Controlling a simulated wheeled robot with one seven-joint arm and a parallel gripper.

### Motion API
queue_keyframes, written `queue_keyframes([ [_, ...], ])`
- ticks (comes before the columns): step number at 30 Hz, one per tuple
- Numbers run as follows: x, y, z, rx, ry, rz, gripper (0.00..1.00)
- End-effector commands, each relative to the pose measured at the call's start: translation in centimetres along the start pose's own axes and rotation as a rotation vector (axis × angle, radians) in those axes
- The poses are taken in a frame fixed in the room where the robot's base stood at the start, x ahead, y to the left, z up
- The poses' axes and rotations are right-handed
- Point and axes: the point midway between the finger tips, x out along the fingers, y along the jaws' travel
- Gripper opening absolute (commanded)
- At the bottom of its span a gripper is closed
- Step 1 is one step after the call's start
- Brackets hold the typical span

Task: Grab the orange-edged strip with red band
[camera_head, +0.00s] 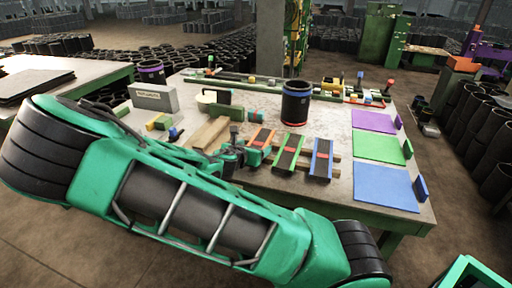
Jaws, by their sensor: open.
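The orange-edged strip (261,138) lies on the table near its middle, dark with a red band across it. Its lower end is partly hidden by my gripper. My gripper (252,157) is open, just at the near left of this strip; whether it touches the strip I cannot tell. A green-edged strip (287,154) and a blue-edged strip (321,161), both dark with red bands, lie to its right. The strips rest on wooden bars.
A tall dark sleeve (295,103) stands behind the strips. A wooden block (210,133) lies left of my gripper. Purple (374,122), green (378,148) and blue (386,187) mats lie at the right. My arm hides the table's front left.

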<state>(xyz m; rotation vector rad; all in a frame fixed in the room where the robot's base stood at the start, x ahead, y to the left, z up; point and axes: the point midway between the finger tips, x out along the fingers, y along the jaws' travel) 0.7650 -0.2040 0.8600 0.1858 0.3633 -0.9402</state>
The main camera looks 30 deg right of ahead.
Motion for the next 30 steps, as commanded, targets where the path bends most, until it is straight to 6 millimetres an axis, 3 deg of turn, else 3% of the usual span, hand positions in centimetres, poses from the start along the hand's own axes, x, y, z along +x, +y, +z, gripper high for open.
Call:
queue_keyframes([
  [6, 2.6, -0.1, 0.0, 0.001, -0.001, -0.001, 0.77],
  [14, 2.9, 0.0, 0.0, 0.001, 0.000, 0.001, 0.77],
  [15, 2.9, 0.0, 0.0, 0.001, 0.000, 0.001, 0.74],
  [21, 2.9, 0.0, 0.0, 0.001, 0.001, 0.001, 0.31],
  [30, 2.8, 0.0, 0.1, 0.001, 0.000, 0.002, 0.31],
])
